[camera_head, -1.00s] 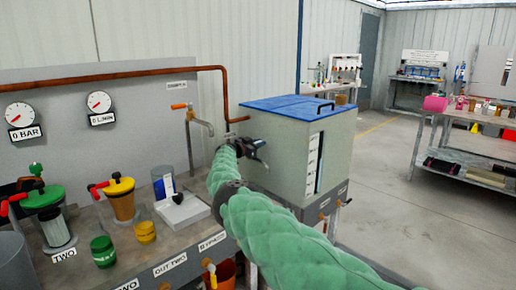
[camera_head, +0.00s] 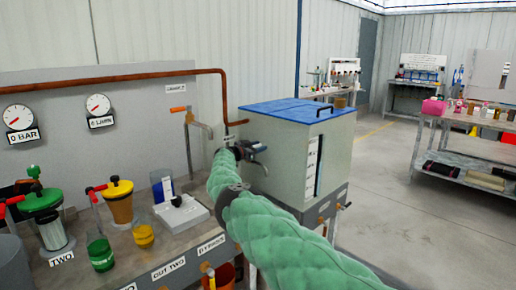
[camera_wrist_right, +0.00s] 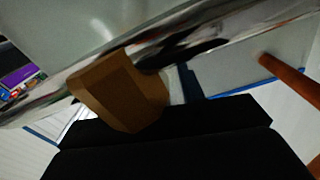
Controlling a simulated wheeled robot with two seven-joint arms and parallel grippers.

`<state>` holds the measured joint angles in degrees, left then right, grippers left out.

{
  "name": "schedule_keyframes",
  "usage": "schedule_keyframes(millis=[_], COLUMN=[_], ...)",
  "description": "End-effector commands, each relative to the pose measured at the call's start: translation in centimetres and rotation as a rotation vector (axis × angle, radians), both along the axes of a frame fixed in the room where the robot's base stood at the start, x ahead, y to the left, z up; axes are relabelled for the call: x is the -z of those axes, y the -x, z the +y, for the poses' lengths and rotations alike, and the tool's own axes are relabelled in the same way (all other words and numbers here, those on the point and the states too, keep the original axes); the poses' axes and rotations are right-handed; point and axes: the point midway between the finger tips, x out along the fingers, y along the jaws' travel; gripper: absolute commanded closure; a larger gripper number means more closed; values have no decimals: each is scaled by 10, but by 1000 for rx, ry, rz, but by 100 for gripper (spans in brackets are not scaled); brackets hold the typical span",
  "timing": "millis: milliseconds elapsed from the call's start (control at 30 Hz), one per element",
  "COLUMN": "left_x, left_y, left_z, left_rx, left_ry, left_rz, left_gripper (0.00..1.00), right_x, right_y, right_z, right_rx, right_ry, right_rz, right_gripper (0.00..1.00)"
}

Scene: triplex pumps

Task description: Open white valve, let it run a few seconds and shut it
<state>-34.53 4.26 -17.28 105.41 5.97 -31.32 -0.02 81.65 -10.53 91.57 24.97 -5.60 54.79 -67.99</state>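I cannot clearly make out a white valve. My right gripper (camera_head: 252,149) is in front of the near left side of the grey tank (camera_head: 340,150) with the blue lid, close to the lower end of the copper pipe (camera_head: 226,100). In the right wrist view, dark gripper parts (camera_wrist_right: 170,145) fill the bottom. A brown angular block (camera_wrist_right: 122,92) with a small pale piece (camera_wrist_right: 175,86) beside it lies just beyond them. I cannot tell whether the fingers touch it. Their opening is hidden. My left gripper is out of view.
Yellow-topped (camera_head: 118,187) and green-topped (camera_head: 42,199) pumps and a green jar (camera_head: 100,254) crowd the bench at left. Two gauges (camera_head: 18,117) (camera_head: 98,104) hang on the panel. The floor at right is open.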

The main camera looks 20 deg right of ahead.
Motion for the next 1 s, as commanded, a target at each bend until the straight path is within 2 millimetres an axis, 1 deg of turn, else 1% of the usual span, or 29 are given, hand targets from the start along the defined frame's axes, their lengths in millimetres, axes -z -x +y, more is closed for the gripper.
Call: schedule_keyframes(millis=[167, 267, 400, 667, 1000], left_x=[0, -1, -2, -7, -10], left_y=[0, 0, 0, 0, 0], left_z=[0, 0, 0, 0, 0], left_rx=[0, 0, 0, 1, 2], left_ry=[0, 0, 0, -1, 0], left_rz=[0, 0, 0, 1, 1], left_gripper=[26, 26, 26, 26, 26], right_x=[-5, -16, -42, -53, -77], right_y=[0, 0, -1, 17, 48], right_z=[0, 0, 1, -12, -37], right_rx=[0, 0, 0, 1, 3], right_ry=[0, 1, 0, 0, 0], right_rz=[0, 0, -2, 0, -1], right_gripper=[61, 61, 61, 61, 61])
